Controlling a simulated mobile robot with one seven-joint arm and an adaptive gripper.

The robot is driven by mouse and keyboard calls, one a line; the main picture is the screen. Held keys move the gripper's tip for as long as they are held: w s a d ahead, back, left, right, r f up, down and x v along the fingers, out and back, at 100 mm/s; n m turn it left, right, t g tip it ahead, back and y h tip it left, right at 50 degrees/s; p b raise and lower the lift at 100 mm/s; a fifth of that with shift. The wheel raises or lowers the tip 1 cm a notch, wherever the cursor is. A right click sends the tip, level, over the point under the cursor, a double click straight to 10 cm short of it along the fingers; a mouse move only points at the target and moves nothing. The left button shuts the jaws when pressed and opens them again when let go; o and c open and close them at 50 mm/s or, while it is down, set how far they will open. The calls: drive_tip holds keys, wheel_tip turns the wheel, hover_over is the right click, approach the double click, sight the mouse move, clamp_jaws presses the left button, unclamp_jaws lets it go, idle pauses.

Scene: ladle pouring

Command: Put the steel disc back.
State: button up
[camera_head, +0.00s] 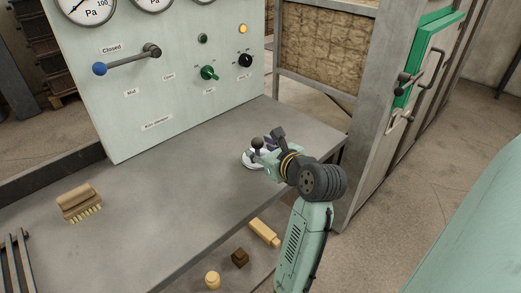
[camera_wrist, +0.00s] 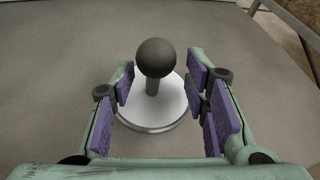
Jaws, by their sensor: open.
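The steel disc (camera_wrist: 171,112) lies flat on the grey bench, with a dark ball-topped knob (camera_wrist: 155,58) standing upright from its middle. In the head view the steel disc (camera_head: 249,160) is near the bench's right side, partly hidden by my gripper. My gripper (camera_wrist: 165,101) is open, its purple pads on either side of the disc and knob, with a gap to the knob on both sides. In the head view my gripper (camera_head: 266,147) is low over the disc. I cannot tell whether the pads touch the disc's rim.
A control panel (camera_head: 180,85) with gauges, a blue-ended lever (camera_head: 127,59) and knobs stands behind the bench (camera_head: 170,190). A brush (camera_head: 79,202) lies at left. A wooden block (camera_head: 264,232), a dark cube (camera_head: 240,258) and a small tan piece (camera_head: 212,280) are in front. The bench's middle is clear.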

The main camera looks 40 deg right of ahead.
drive_tip(key=v, duration=1.1)
drive_tip(key=shift+s, duration=0.1)
